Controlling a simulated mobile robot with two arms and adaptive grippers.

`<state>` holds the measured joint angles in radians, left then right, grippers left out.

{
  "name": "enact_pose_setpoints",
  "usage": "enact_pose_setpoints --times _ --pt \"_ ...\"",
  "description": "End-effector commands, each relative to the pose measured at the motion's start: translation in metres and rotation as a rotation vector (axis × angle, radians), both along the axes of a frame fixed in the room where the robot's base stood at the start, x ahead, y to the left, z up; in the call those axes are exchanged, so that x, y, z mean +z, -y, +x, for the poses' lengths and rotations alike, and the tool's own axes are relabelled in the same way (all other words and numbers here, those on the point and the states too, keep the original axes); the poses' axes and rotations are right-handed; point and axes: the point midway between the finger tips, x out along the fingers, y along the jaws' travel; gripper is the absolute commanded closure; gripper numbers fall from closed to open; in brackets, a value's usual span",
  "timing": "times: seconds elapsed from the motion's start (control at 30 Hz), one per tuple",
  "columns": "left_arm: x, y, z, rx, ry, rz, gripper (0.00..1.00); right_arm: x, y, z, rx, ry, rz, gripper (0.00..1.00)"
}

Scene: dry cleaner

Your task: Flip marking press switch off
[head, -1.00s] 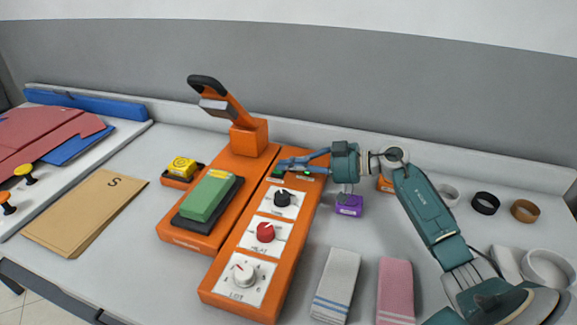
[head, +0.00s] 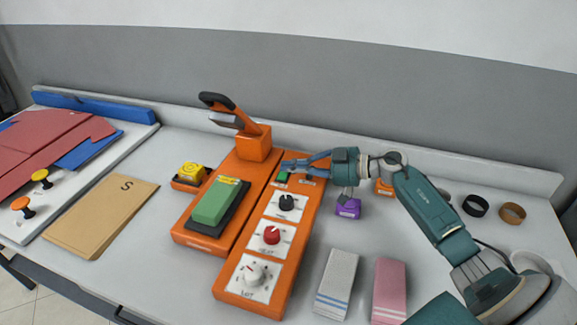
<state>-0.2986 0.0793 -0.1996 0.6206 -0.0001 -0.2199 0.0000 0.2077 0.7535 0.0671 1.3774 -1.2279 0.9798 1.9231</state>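The orange marking press has a plate section with a green pad (head: 214,201) and a raised black-handled lever (head: 222,108). Its control panel (head: 236,281) carries a black knob (head: 287,202), a red knob (head: 271,236) and a white knob (head: 254,273). A small green switch (head: 283,177) sits at the panel's far end. My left gripper is out of view.
A yellow block (head: 192,171) sits left of the press. A brown envelope (head: 100,218), red garment (head: 45,150) and yellow and orange stamps lie farther left. A purple block (head: 348,208), white towel (head: 337,284) and pink towel (head: 388,291) lie right of the panel.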

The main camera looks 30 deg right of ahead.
Motion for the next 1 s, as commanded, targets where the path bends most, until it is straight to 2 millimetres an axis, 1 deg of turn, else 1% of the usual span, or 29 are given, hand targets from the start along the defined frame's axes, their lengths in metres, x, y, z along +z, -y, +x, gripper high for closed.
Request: enact_pose_setpoints --times 0.03,0.07,0.23,0.4,0.6,1.0 --pt "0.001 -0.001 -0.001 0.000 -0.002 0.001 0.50 0.002 0.007 -0.007 -0.003 -0.004 -0.005 1.00" --pt "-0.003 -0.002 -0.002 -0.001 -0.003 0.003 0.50 0.000 0.012 -0.013 -0.002 -0.004 -0.006 1.00" --pt "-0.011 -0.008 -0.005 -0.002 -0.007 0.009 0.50 0.009 0.034 -0.041 0.000 -0.004 -0.006 1.00" --pt "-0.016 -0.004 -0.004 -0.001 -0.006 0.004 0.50 0.017 0.051 -0.063 0.000 -0.004 -0.002 1.00" --pt "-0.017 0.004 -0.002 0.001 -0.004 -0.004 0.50 0.023 0.060 -0.074 0.000 -0.001 -0.001 1.00" --pt "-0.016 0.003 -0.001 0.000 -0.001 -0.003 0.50 0.025 0.061 -0.075 0.000 0.001 0.001 1.00"
